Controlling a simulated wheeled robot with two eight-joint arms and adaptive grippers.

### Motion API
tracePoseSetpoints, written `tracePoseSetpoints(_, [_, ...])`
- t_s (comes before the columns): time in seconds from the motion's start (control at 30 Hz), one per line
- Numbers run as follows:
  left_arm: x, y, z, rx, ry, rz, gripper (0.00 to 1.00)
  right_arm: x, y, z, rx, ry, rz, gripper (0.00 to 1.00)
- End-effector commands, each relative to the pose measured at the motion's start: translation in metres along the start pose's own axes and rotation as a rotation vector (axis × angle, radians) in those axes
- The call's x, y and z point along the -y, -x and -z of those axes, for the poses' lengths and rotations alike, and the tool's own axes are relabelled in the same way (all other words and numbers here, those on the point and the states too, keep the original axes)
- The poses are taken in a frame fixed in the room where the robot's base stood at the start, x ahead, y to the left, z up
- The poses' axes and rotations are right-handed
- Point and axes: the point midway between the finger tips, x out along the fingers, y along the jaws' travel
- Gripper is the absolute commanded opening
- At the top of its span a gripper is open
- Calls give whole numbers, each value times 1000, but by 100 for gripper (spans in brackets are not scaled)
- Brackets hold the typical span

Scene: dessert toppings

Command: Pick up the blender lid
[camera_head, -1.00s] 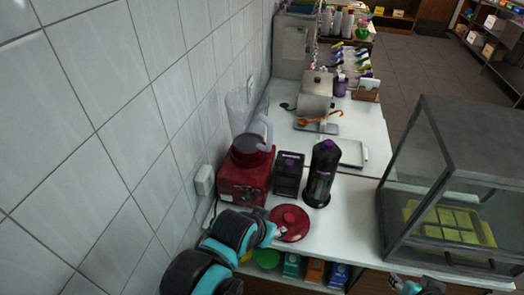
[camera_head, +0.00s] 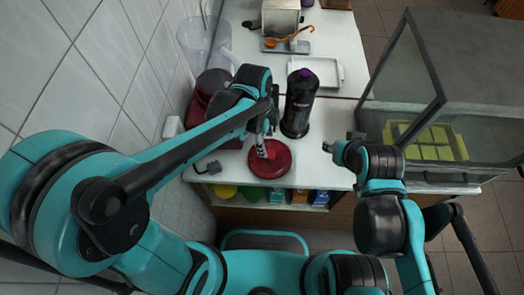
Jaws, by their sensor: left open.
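The blender lid (camera_head: 281,168), a round red disc, lies flat on the white counter near its front edge. My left gripper (camera_head: 262,150) is open and points down over the lid's left part, covering some of it. Whether its fingertips touch the lid, I cannot tell. The red blender base (camera_head: 199,103) with its clear jug (camera_head: 197,40) stands behind and left of the lid, partly hidden by my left arm. My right gripper (camera_head: 329,148) is over the counter to the right of the lid, apart from it; its jaws are too small to read.
A dark bottle (camera_head: 300,102) stands just behind the lid. A glass case (camera_head: 405,75) with a yellow-green tray (camera_head: 430,143) is at the right. A tiled wall (camera_head: 75,80) bounds the left.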

Motion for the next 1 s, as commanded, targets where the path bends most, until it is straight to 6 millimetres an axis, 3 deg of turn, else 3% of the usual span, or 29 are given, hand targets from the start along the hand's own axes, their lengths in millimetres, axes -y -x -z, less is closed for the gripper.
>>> tracePoseSetpoints(0.53, [3, -70, 3, 0, 1, 2, 56, 0, -27, -20, 0, 0, 0, 40])
tracePoseSetpoints(0.8, [3, -74, 4, 0, 1, 2, 56, 0, -27, -20, 0, 0, 0, 40])
tracePoseSetpoints(0.87, [3, -74, 4, 0, 1, 2, 43, 0, -27, -20, 0, 0, 0, 40])
tracePoseSetpoints(1.0, [3, -74, 4, 0, 1, 2, 6, 0, -27, -20, 0, 0, 0, 40])
